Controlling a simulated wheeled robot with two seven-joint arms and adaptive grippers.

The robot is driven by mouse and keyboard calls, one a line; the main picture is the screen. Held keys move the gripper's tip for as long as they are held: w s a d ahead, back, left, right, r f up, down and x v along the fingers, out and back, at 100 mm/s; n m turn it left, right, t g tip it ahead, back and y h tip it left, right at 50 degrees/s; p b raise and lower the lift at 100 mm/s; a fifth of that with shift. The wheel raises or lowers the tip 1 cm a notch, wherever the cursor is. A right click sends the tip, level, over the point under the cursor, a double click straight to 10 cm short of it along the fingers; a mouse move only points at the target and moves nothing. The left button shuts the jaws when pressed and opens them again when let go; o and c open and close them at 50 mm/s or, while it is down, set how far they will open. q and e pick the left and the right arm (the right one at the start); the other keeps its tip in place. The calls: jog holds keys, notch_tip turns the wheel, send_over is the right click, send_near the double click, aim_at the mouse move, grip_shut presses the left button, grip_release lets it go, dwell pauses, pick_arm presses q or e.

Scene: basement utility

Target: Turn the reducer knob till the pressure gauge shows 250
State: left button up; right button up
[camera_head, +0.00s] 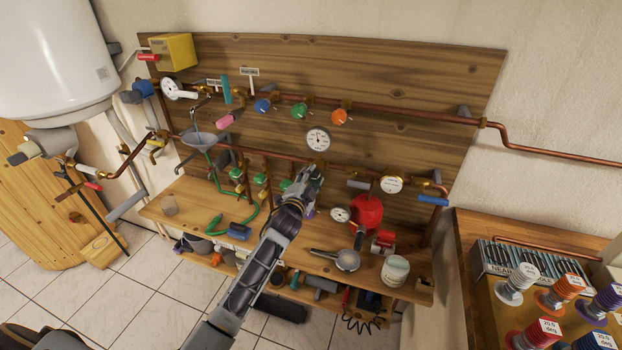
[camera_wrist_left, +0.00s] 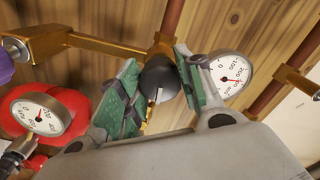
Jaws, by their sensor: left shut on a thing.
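The black reducer knob (camera_wrist_left: 160,78), with a pale mark on its face, sits on a brass fitting. My left gripper (camera_wrist_left: 157,66) has its green-padded fingers on either side of the knob and is shut on it. In the head view my left gripper (camera_head: 314,172) is at the pipe on the wooden board and hides the knob. The white pressure gauge (camera_head: 318,138) is just above it. It seems to be the round gauge (camera_wrist_left: 231,76) right of the knob in the wrist view. Its needle seems to stand around 200 to 300; I cannot read it exactly.
Blue, green and orange valve knobs (camera_head: 300,110) line the upper pipe. The bench (camera_head: 180,195) below holds a cup (camera_head: 396,268) and loose tools.

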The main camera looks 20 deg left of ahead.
pick_arm(q)
jog(key=shift+f, duration=0.1)
jog(key=o, duration=1)
jog(key=shift+o, duration=0.2)
jog(key=shift+s, duration=0.1)
jog(key=s, duration=1.1)
jog(key=shift+s+a, duration=0.2)
jog(key=shift+s, duration=0.2)
